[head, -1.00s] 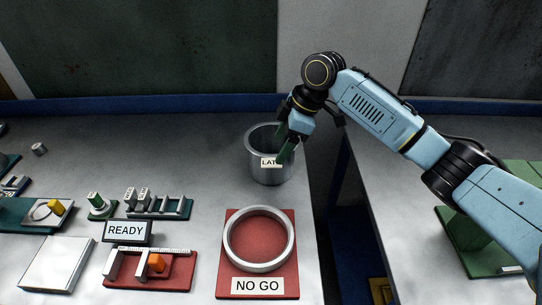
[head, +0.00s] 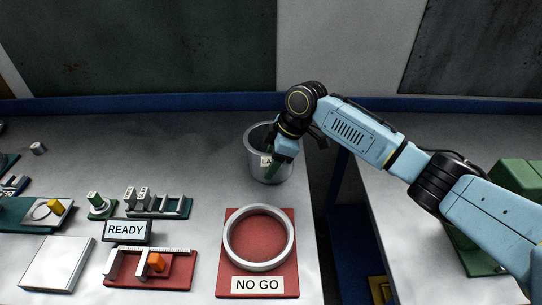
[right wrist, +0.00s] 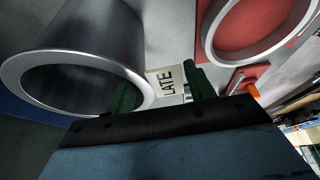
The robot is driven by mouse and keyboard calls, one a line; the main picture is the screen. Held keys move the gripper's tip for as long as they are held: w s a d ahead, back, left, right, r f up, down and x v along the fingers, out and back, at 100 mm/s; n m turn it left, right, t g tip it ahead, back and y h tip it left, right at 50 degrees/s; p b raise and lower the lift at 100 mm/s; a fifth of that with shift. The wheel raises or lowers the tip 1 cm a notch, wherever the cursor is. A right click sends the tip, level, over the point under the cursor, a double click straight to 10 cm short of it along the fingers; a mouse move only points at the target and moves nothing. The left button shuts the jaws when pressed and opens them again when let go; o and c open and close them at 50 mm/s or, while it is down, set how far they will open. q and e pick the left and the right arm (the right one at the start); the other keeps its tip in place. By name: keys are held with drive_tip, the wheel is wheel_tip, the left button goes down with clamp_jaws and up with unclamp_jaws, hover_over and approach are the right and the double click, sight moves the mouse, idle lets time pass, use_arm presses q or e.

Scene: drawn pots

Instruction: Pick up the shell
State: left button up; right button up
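The shell, a grey open-topped metal cylinder (head: 258,147) with a "LATE" label (right wrist: 166,80), stands upright on the bench at the back. It also shows large at the left of the right wrist view (right wrist: 88,38), its open mouth toward the camera. My right gripper (head: 275,164) is at the shell's right side and partly covers it. In the right wrist view its green fingers (right wrist: 162,90) are apart, one overlapping the rim, the other beyond the label. I cannot tell whether a finger is inside the rim or touching. My left gripper is not in view.
A pale ring (head: 230,240) lies on the red "NO GO" plate (head: 222,268) in front of the shell. A "READY" sign (head: 126,231) and several small fixtures stand to the left. A gap separates this bench from the right one, which holds green blocks (head: 520,185).

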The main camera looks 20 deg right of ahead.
drive_tip(key=c, duration=1.1)
wheel_tip(320, 180, up, 10)
drive_tip(key=shift+r, duration=0.1)
clamp_jaws()
